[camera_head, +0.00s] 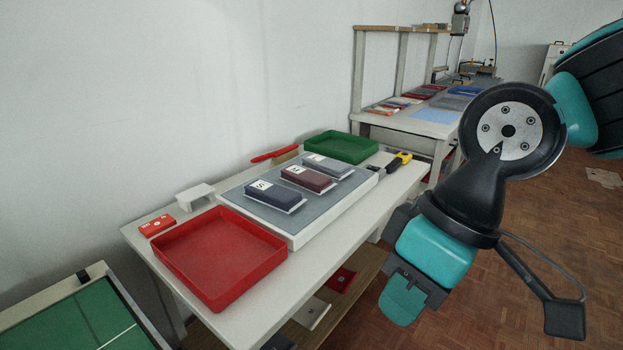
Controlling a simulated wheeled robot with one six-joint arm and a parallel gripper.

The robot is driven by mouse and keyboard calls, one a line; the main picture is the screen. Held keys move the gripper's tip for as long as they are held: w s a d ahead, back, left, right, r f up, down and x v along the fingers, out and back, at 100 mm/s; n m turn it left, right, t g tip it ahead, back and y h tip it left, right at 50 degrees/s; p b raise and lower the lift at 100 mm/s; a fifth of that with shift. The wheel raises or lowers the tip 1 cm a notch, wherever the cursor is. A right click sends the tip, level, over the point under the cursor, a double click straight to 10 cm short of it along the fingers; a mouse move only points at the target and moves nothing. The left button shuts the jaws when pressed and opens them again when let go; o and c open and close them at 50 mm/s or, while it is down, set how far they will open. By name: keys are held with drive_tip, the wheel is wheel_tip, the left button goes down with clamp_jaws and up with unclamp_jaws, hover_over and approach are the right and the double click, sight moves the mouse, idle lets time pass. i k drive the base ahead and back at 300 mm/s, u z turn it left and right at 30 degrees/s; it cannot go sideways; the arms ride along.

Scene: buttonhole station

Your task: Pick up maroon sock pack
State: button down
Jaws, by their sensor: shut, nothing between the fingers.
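The maroon sock pack (309,179) lies on a grey mat on a raised white board (301,236) on the table. It has a white label with a letter on its left end and lies between two other packs. A navy pack (277,196) is nearer, to its left, and a grey pack (328,166) is farther, to its right. My gripper (403,298) hangs right of the table's front edge, well apart from the packs. It is shut and empty.
A red tray (215,297) stands empty at the near left, and a green tray (343,134) at the back. A yellow-and-black tool (399,162) lies at the right end. A red box (157,226) and a small white stand (195,196) are at the left. The space above the packs is clear.

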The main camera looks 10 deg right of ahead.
sight(318, 183)
drive_tip(key=k, duration=0.6)
drive_tip(key=z, duration=0.65)
drive_tip(key=i, duration=1.65)
drive_tip(key=u, duration=0.55)
drive_tip(key=i, duration=0.85)
drive_tip(key=u, duration=0.65)
